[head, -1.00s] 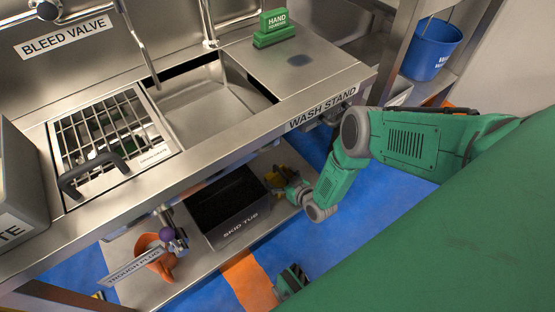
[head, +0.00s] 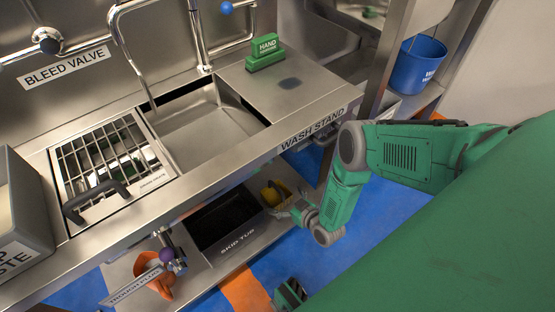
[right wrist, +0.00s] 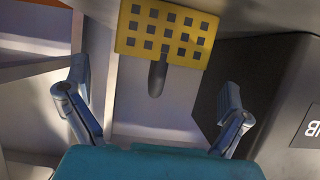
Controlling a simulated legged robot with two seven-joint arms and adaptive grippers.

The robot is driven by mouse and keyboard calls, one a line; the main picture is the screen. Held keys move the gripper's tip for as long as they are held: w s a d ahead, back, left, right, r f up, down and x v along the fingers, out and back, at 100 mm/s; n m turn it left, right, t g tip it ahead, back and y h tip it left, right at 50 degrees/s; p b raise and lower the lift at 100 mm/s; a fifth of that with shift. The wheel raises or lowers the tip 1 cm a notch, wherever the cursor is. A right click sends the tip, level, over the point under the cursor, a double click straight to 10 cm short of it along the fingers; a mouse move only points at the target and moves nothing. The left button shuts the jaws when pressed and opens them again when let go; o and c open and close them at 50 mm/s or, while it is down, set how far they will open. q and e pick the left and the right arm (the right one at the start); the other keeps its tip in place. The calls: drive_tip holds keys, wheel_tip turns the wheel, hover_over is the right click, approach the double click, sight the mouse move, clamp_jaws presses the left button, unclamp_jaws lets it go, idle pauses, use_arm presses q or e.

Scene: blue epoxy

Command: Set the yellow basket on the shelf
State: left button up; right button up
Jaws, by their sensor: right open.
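The yellow basket (head: 272,194) is on the lower level under the wash stand, right of the black skip tub, partly hidden by my right gripper (head: 283,207). In the right wrist view, the basket (right wrist: 167,33) shows as a yellow panel with square holes and a dark handle pointing toward me. My right gripper (right wrist: 155,92) is open, its fingers spread left and right of the handle and not touching it.
The skip tub (head: 222,222) stands close beside the basket. The steel wash stand edge (head: 312,130) overhangs both. A blue bucket (head: 418,66) sits on a shelf (head: 428,98) at right. An orange thing (head: 152,272) lies on the lower level at left.

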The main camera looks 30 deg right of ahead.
drive_tip(key=p+v, duration=0.2)
drive_tip(key=v, duration=0.4)
drive_tip(key=shift+s+r, duration=0.1)
drive_tip(key=shift+s, duration=0.15)
use_arm(q)
wheel_tip(320, 180, up, 3)
